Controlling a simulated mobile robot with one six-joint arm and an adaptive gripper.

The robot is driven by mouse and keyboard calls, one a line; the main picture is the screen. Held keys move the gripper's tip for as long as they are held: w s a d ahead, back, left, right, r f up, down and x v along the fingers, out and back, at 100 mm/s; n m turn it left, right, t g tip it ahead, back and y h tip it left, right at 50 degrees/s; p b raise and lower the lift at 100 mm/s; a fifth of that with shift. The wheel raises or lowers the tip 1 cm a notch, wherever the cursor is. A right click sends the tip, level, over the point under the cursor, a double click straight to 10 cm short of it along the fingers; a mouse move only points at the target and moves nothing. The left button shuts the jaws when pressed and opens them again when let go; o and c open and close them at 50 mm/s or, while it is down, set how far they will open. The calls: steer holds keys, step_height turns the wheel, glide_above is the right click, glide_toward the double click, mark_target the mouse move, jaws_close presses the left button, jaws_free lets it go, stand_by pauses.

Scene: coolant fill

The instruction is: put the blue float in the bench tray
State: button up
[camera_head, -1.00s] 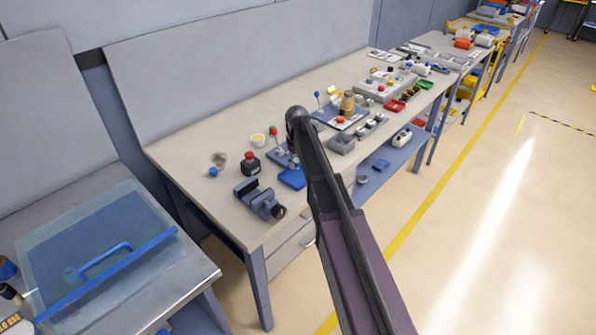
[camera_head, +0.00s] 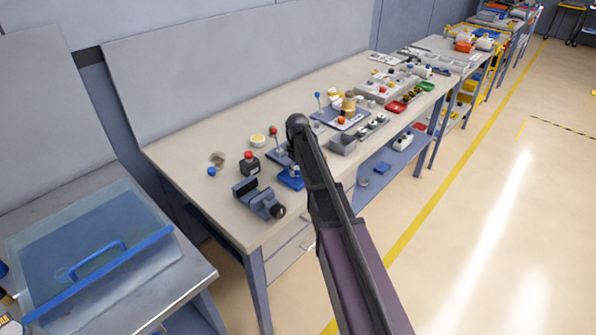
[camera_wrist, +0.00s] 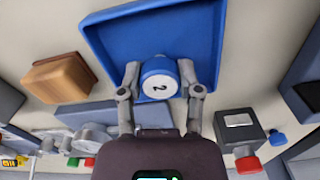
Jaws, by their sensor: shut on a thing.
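The blue float (camera_wrist: 159,72), a round blue piece with a pale face marked 2, is between the fingers of my gripper (camera_wrist: 160,88) in the wrist view. My gripper is shut on it. The blue bench tray (camera_wrist: 110,40) lies behind the float in the wrist view, and the float overlaps its inside. I cannot tell whether the float touches the tray floor. In the head view the tray (camera_head: 291,182) sits on the bench, partly covered by my gripper (camera_head: 294,170); my arm hides part of that area.
A red-topped dark block (camera_wrist: 240,135) stands beside the tray; it also shows in the head view (camera_head: 249,162). A wooden block (camera_wrist: 60,78) is on the other side. A grey vise (camera_head: 259,198) is near the bench's front corner.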

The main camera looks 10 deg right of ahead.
mark_target(297, 168)
steer(key=shift+f, duration=0.15)
steer(key=o, duration=0.9)
steer(key=shift+r, duration=0.2)
step_height(297, 168, up, 12)
steer(key=p, duration=1.2)
stand_by(0.4)
steer(key=s+m, duration=0.1)
steer(key=s, duration=0.8)
steer(key=s+m, duration=0.2)
steer(key=s, duration=0.8)
steer(key=s+m, duration=0.2)
steer(key=s, duration=0.8)
steer(key=shift+s+d, duration=0.15)
steer(key=shift+d, duration=0.05)
